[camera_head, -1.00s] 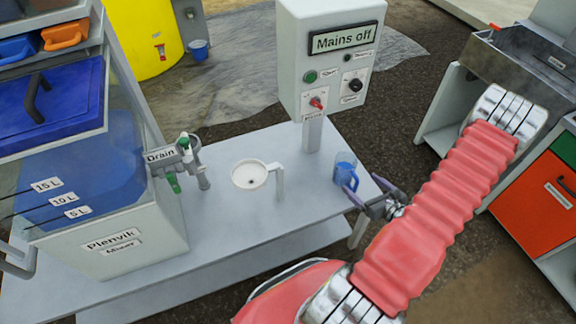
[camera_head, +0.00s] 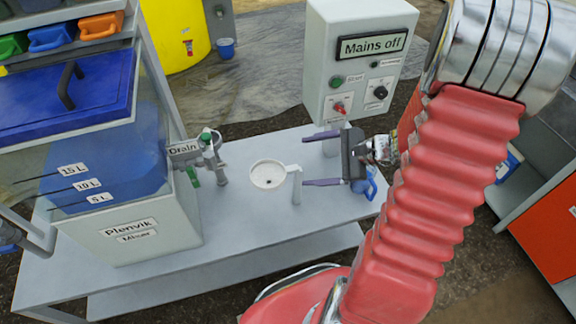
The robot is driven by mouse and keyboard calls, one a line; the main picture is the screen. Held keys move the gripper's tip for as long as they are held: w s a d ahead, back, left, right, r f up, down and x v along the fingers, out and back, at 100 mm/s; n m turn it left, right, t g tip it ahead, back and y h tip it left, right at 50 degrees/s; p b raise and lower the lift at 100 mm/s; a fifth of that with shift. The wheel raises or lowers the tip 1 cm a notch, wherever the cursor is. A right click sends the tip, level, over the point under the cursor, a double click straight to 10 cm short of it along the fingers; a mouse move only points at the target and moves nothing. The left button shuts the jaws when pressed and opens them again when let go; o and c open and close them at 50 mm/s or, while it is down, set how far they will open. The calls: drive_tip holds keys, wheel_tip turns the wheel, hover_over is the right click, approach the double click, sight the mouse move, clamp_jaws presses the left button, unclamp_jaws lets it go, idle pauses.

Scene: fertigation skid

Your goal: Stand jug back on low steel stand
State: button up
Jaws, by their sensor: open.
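The blue jug (camera_head: 370,187) stands on the right end of the low grey steel stand (camera_head: 235,217). Most of it is hidden behind my gripper, and only part of its blue side and handle shows. My gripper (camera_head: 304,159) is open and empty. Its two long fingers point left and are well apart, with nothing between them. The gripper appears above the jug in this view; whether it touches the jug cannot be told.
The switch box (camera_head: 357,60) reading "Mains off" rises behind my gripper. The mixer tank (camera_head: 120,165) and its drain valve (camera_head: 208,150) fill the left. The stand's front middle is clear.

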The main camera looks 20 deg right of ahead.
drive_tip(key=s+a+r+n+g+h, duration=0.3)
drive_tip(key=s+a+r+n+g, duration=0.3)
drive_tip(key=a+r+n, duration=0.45)
drive_tip(key=s+a+r+n+t+h, duration=0.2)
drive_tip(key=s+r+n+t+h, duration=0.1)
drive_tip(key=s+r+n+h, duration=0.2)
drive_tip(key=shift+s+a+r+n+t, duration=0.35)
drive_tip(key=shift+s+r+n, duration=0.75)
drive_tip(key=shift+r+n, duration=0.9)
drive_tip(key=shift+f+n, duration=0.25)
